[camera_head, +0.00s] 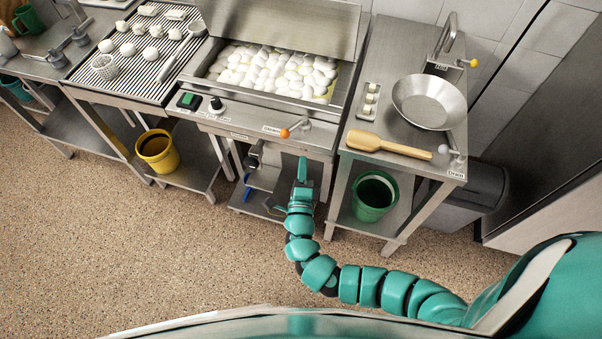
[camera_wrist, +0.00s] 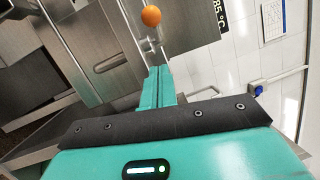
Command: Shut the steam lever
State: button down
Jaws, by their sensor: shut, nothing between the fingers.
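The lever with the orange ball (camera_head: 285,133) is on the front panel of the steamer, beside a small label too blurred to read. Its rod runs from the ball up and right to a pivot. The ball also shows in the wrist view (camera_wrist: 151,15), at the top, beyond my fingertips. My gripper (camera_head: 303,160) is shut and empty, in front of the panel, below and slightly right of the ball. A gap shows between them. In the wrist view, the closed fingers (camera_wrist: 158,72) point towards the lever's mount.
The steamer basin (camera_head: 330,98) holds many white pieces. A black knob (camera_head: 216,105) and green switch (camera_head: 188,100) are left on the panel. Right, a counter holds a pan (camera_head: 430,102), wooden paddle (camera_head: 388,147) and white-ball drain lever (camera_head: 443,149). A green bucket (camera_head: 374,197) stands below.

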aim_at(294, 127)
jog(key=shift+w+a+r+p, duration=0.2)
jog(key=shift+w+a+p, duration=0.15)
jog(key=shift+w, duration=0.85)
jog(key=shift+w+a+r+p, duration=0.25)
jog(key=shift+w+a, duration=0.2)
jog(key=shift+w, duration=0.8)
jog(key=shift+w+a+r+p, duration=0.2)
jog(key=shift+w+a+p, duration=0.15)
jog(key=shift+w, duration=0.85)
